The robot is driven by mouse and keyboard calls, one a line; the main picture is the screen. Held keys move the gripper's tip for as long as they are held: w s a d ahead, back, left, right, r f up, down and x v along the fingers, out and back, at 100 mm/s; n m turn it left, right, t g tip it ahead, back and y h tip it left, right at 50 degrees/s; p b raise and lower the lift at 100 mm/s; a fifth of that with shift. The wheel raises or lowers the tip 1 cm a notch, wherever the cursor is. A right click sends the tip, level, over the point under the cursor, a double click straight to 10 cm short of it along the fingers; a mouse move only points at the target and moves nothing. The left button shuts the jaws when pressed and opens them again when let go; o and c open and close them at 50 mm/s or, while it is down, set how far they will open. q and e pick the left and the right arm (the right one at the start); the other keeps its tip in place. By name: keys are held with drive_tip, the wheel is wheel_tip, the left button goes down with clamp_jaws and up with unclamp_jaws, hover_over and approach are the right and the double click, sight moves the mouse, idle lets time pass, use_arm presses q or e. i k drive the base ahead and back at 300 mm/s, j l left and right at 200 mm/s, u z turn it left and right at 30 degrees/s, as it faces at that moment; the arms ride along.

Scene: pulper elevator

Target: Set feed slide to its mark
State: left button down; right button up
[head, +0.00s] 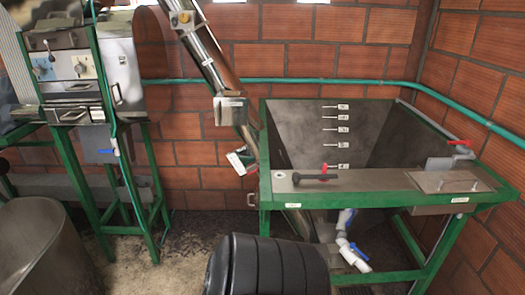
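No part labelled legibly as the feed slide can be singled out. A dark handle with a red piece (318,177) lies on the metal top strip of the green-framed hopper (390,135). Several pale label marks (343,129) with short pointers run down the hopper's inner back wall. A small white and green piece with red (240,162) sits beside the hopper's left edge, near the foot of the sloping metal tube (203,50). The label print is too small to read. Neither of my grippers shows in the head view.
A green-framed machine with knobs (80,68) stands at left, with a round metal tub (38,250) in front. A black ribbed rounded object (268,268) fills the bottom centre. White pipes with a blue valve handle (358,250) hang under the hopper. Some floor is clear at left centre.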

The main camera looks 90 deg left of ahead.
sight(250, 170)
drive_tip(key=u, duration=1.85)
drive_tip(key=j+u, duration=0.15)
drive_tip(key=u, duration=0.9)
